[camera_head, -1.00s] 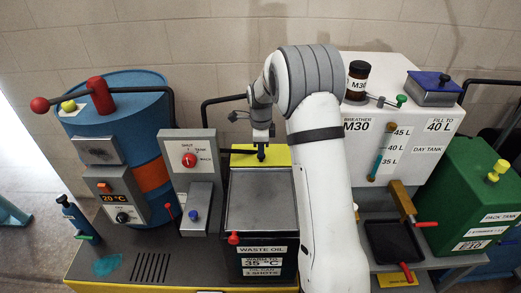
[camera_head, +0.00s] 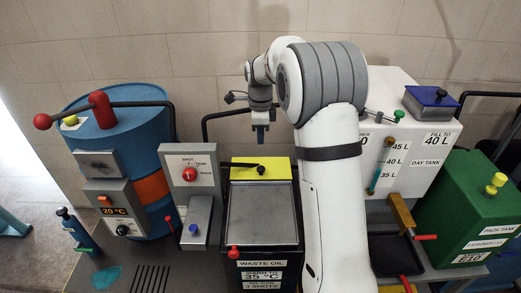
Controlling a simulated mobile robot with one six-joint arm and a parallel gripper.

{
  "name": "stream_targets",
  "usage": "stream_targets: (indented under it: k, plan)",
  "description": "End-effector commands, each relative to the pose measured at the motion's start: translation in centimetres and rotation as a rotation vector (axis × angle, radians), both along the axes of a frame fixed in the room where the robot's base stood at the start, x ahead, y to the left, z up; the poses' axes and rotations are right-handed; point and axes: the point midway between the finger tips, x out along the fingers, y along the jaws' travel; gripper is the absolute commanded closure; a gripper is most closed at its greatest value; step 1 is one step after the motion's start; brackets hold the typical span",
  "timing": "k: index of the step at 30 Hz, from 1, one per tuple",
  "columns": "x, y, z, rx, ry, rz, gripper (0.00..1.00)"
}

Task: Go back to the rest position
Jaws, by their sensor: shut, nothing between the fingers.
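My gripper (camera_head: 260,136) hangs from my white arm and points down, shut and empty. It is in the air above the yellow block (camera_head: 262,168) at the back of the waste oil box (camera_head: 262,215), apart from it. A black lever with a dark knob lies over the yellow block. My arm rises at the centre right and hides part of the white day tank (camera_head: 430,140).
A blue drum (camera_head: 140,150) with a red-knobbed lever stands at left, beside a grey switch box (camera_head: 190,162) with a red dial. A green tank (camera_head: 470,215) and a black tray (camera_head: 395,252) are at right. The air before the wall is clear.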

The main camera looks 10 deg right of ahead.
Motion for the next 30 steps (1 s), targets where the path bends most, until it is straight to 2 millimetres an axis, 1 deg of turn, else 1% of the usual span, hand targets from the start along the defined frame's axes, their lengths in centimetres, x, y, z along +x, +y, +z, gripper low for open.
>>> stream_targets:
  k: [1,5,7,8,11,14,15,17,21,26,27,30]
  plan:
    - [0.0,0.0,0.6,0.0,-0.001,0.0,1.0]
    - [-0.2,0.1,1.7,0.0,-0.002,0.004,1.0]
    - [-0.7,0.1,2.4,-0.001,-0.005,0.03,1.0]
    - [-1.1,0.1,2.7,-0.001,-0.008,0.051,1.0]
    - [-3.3,0.0,4.1,-0.005,-0.025,0.173,1.0]
    - [-6.7,-0.1,5.7,-0.015,-0.047,0.361,1.0]
    - [-8.3,-0.1,6.3,-0.021,-0.057,0.445,1.0]
    - [-10.7,-0.1,7.0,-0.031,-0.07,0.57,1.0]
    - [-16.3,-0.2,7.8,-0.063,-0.101,0.862,1.0]
    - [-22.9,-0.2,7.6,-0.113,-0.128,1.194,1.0]
    - [-24.4,-0.2,7.4,-0.127,-0.134,1.275,1.0]
    - [-27.9,-0.2,6.5,-0.163,-0.144,1.458,1.0]
